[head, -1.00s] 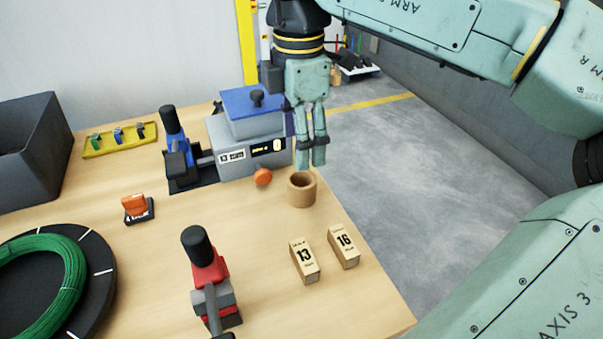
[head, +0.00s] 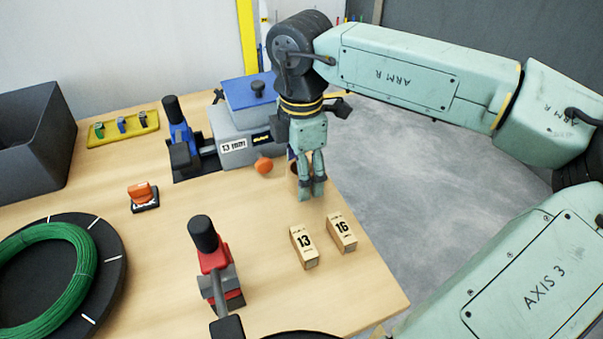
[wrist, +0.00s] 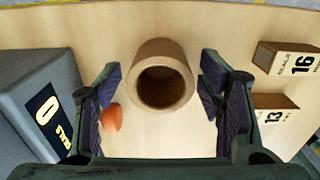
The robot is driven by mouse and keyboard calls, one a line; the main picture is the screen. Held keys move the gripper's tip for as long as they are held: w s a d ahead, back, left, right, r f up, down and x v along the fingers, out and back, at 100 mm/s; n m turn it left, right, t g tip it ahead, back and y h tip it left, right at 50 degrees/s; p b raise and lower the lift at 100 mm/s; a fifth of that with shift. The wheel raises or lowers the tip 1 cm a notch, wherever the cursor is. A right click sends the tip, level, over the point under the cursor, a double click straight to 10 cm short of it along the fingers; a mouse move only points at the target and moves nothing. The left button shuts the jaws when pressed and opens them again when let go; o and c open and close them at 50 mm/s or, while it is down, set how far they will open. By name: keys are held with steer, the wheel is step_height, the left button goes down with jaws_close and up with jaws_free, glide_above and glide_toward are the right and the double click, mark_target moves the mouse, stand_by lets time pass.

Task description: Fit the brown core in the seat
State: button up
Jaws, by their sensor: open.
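The brown core (wrist: 162,98), a short hollow cylinder, stands upright near the table's right edge. In the wrist view its open top lies between my two fingers, with a gap on either side. My gripper (head: 312,190) points straight down and is open and empty; in the head view it covers most of the core. The wrist view shows the gripper (wrist: 162,92) with dark ribbed pads left and right of the core. I cannot tell for sure which part is the seat.
A grey machine (head: 232,125) with a blue top and an orange knob (head: 264,165) stands just left. Blocks marked 13 (head: 304,247) and 16 (head: 342,232) lie in front. A red clamp (head: 215,265) and green coil (head: 45,270) are farther left.

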steer(key=c, duration=1.2)
steer(key=shift+r, duration=0.1)
steer(key=shift+s+r+b, duration=0.1)
steer(key=shift+r+b, duration=0.8)
steer(key=shift+r, duration=4.05)
